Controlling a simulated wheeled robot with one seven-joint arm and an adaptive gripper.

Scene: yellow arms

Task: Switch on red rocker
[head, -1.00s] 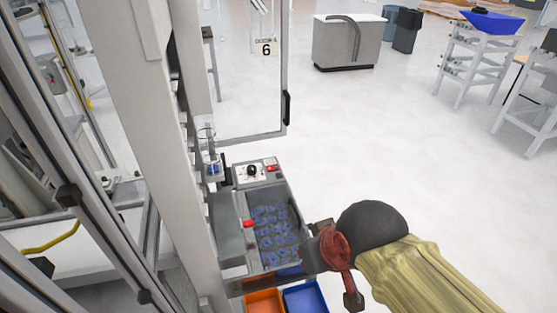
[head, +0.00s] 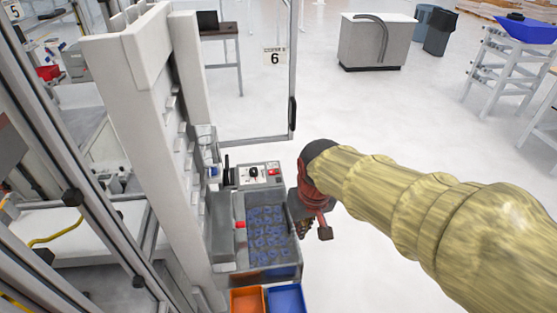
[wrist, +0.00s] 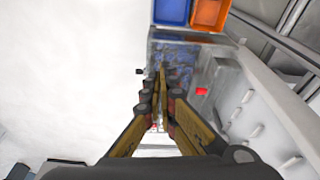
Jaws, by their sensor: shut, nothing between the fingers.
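The red rocker (head: 274,172) sits at the right of a small control panel (head: 253,175) with a black knob, at the back of the grey machine. My gripper (head: 304,230) hangs at the right side of the machine's tray, nearer the camera than the rocker and apart from it. In the wrist view my gripper (wrist: 163,70) is shut and empty, its fingertips over the tray. The rocker is not clearly seen in the wrist view, where the fingers cover part of the panel area. The rocker's on or off position is too small to tell.
A tray of blue parts (head: 266,228) has a red knob (head: 240,225) on its left edge. An orange bin (head: 246,301) and a blue bin (head: 287,299) lie in front. A white column (head: 150,130) stands left. Open floor lies right.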

